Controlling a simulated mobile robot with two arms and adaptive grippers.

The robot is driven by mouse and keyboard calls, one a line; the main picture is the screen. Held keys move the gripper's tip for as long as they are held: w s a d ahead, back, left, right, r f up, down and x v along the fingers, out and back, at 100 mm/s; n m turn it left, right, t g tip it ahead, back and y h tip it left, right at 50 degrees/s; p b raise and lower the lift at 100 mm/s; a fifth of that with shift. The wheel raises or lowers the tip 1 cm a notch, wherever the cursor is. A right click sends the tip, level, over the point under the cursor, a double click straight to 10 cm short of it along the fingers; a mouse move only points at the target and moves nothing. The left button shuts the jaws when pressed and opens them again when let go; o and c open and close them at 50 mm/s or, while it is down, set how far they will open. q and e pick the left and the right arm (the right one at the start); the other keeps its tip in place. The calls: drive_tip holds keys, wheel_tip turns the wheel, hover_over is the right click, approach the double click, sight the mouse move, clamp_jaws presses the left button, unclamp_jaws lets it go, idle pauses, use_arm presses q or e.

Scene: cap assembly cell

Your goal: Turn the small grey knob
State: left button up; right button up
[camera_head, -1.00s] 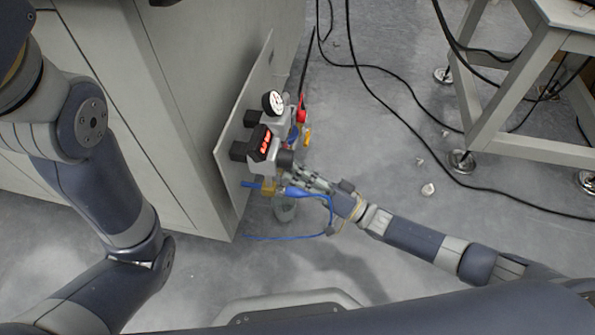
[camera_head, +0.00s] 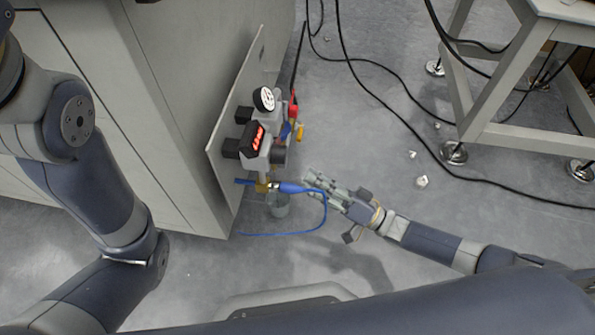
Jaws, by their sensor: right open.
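The air unit is mounted on a plate (camera_head: 226,140) on the side of the grey cabinet. It carries a round white gauge (camera_head: 265,98) and a box with a lit red display (camera_head: 256,138). A small dark grey knob (camera_head: 279,154) sticks out to the right of the display box. My right gripper (camera_head: 308,178) is open and empty, to the right of the knob and a little lower, apart from it. My left arm (camera_head: 95,190) shows at the left, but its gripper is out of view.
A red part (camera_head: 293,107) and a yellow part (camera_head: 300,130) sit beside the gauge. Black cables (camera_head: 395,110) lie on the floor. A table frame (camera_head: 497,85) stands at the upper right.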

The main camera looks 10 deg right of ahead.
drive_tip(key=v, duration=0.5)
drive_tip(key=shift+s+d+f, duration=0.1)
drive_tip(key=shift+d, duration=0.05)
